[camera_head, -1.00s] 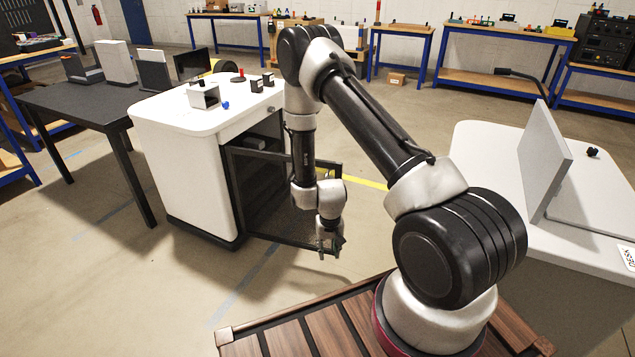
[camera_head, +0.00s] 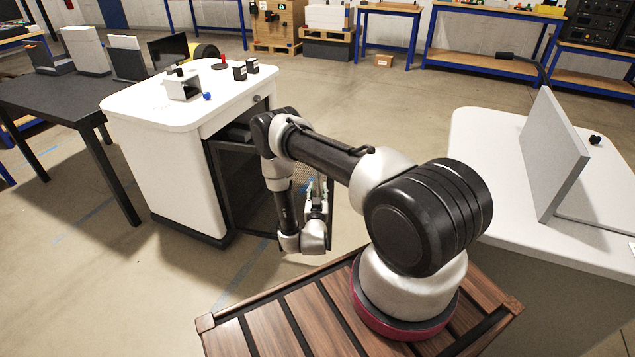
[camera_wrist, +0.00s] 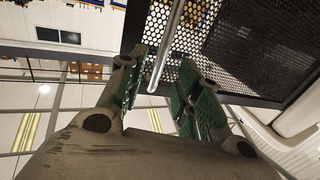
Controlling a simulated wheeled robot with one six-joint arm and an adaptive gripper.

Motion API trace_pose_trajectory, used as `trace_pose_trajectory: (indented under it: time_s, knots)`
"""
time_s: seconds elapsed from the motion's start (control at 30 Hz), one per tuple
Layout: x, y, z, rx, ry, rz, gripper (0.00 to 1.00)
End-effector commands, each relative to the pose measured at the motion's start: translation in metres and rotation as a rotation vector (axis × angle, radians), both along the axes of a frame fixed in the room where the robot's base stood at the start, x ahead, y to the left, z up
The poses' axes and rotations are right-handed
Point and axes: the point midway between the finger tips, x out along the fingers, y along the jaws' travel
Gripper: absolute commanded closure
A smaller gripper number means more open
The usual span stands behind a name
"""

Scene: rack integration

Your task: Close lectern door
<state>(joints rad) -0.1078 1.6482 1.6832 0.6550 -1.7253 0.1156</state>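The lectern is a white cabinet (camera_head: 165,165) at the left in the head view. Its dark, mesh-panelled door (camera_head: 240,190) stands open toward my arm, which partly hides it. The wrist view shows the door's black perforated panel (camera_wrist: 245,45) up close, with a straight grey metal bar (camera_wrist: 172,42) in front of it. My gripper (camera_head: 317,190) is near the door's outer side, fingers pointing up. In the wrist view my gripper (camera_wrist: 160,85) is open, its green pads spread apart. The bar's lower end appears between the fingers; I cannot tell whether they touch it.
Small items, including a white box (camera_head: 183,88), sit on the lectern top. A dark table (camera_head: 60,100) stands to its left. A white desk (camera_head: 490,150) with an upright grey panel (camera_head: 553,150) is at right. Blue-framed benches line the back. Floor around the door is clear.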

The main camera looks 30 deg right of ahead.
Motion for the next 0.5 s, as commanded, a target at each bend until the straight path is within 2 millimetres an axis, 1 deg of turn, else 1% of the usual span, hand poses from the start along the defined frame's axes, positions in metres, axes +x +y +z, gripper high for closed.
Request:
trace_pose_trajectory:
  time_s: [0.1, 0.3, 0.4, 0.5]
  knots:
    - [0.018, -0.012, 0.0, 0.001, -0.002, -0.003, 0.66]
    - [0.043, -0.026, 0.0, 0.001, 0.0, -0.002, 0.66]
    - [0.049, -0.03, 0.0, 0.002, 0.001, 0.0, 0.66]
    - [0.051, -0.031, -0.001, 0.002, 0.003, 0.0, 0.66]
